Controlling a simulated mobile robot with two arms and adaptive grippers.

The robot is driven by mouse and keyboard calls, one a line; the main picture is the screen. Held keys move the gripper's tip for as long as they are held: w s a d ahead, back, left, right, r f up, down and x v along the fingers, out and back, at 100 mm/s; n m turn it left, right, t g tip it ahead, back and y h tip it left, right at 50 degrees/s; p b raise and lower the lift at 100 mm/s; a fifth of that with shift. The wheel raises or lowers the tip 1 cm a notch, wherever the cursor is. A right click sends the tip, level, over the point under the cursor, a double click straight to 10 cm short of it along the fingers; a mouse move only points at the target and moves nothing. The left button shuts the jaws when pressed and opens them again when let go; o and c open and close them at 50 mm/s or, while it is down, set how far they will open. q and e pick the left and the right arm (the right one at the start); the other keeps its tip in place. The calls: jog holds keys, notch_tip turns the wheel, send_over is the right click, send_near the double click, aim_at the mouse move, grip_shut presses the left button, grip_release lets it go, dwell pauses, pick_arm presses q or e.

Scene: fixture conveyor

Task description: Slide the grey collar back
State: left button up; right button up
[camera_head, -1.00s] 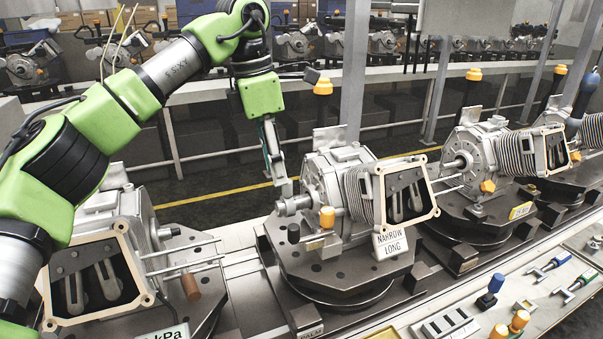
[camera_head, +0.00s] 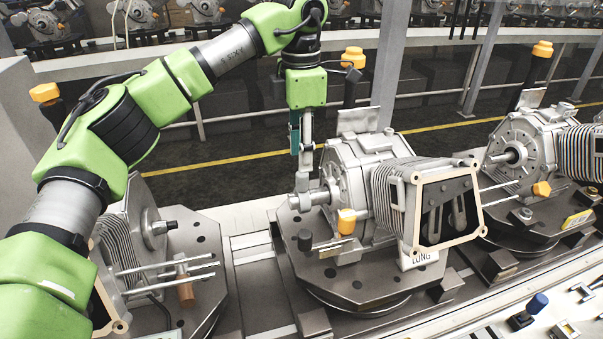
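The middle engine (camera_head: 352,185) sits on a dark fixture plate. A short grey shaft with a grey collar (camera_head: 318,197) sticks out of its left side. My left gripper (camera_head: 302,186) points down from above, its fingertips at the collar near the shaft's outer end. It is seen nearly edge-on, so the gap between its fingers is hidden, and I cannot tell whether it touches the collar. My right gripper is out of view.
A label (camera_head: 424,256) reading "LONG" hangs under the engine's open face. Other engines stand left (camera_head: 127,235) and right (camera_head: 525,148). An orange-topped post (camera_head: 353,58) rises behind my gripper.

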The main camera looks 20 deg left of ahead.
aim_at(302, 176)
pick_arm(q)
notch_tip(302, 176, down, 6)
jog(key=shift+w+r+p, duration=0.1)
jog(key=shift+w+p, duration=0.05)
jog(key=shift+p, duration=0.35)
jog(key=shift+f, duration=0.4)
grip_shut()
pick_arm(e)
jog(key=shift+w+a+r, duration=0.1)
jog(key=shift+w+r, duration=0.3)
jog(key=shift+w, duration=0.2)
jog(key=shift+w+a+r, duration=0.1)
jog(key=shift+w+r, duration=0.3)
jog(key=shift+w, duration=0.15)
